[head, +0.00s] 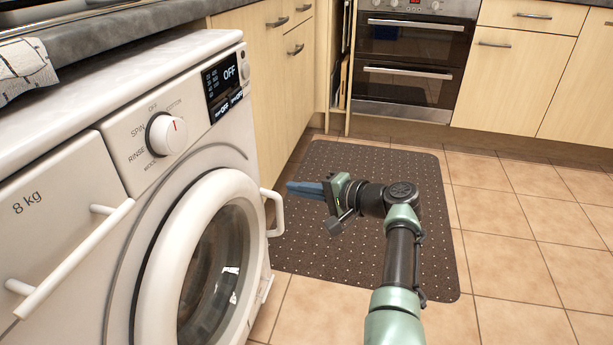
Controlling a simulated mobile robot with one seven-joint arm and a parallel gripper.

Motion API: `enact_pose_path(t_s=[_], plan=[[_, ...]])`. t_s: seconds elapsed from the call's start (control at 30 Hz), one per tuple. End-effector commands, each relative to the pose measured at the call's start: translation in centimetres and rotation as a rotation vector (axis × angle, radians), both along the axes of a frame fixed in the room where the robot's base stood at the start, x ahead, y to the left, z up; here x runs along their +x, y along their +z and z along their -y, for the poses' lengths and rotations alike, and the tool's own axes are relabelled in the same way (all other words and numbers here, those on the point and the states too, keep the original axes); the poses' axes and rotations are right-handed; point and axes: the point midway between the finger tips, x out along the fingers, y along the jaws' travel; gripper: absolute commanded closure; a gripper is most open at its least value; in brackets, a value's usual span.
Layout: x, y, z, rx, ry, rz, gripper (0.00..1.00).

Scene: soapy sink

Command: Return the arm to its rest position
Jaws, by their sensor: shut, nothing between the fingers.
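My arm reaches up from the bottom of the head view, bends at its elbow and points left. My gripper (291,188) is at its end, with blue fingers shut and nothing held. It is in the air over the dark dotted mat (400,262), just right of the washing machine's door handle (274,212). In the picture the fingertips come close to the handle. I cannot tell whether they touch it. The washing machine (120,75) fills the left side, and its round door (160,285) looks shut or nearly so.
A drawer handle (75,262) juts out from the machine's front at lower left. A cloth (25,68) lies on top at far left. An oven (410,60) and wooden cupboards (520,80) stand at the back. The tiled floor (520,225) at right is clear.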

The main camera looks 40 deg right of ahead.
Motion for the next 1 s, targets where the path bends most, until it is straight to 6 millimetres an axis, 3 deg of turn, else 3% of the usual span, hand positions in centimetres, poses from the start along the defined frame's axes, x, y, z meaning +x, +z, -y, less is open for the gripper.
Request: enact_pose_path(t_s=[0.03,0.23,0.5,0.8,0.93,1.0], plan=[[-1.0,0.9,0.8,0.001,-0.001,-0.003,1.0],[-3.9,1.7,3.2,0.002,0.0,-0.003,1.0],[-5.3,2.0,4.4,0.001,0.004,-0.004,1.0],[-4.8,2.7,4.2,-0.049,0.0,-0.008,1.0],[-3.0,5.3,3.5,-0.224,-0.018,-0.014,1.0],[-1.6,7.9,2.8,-0.358,-0.033,-0.005,1.0]])
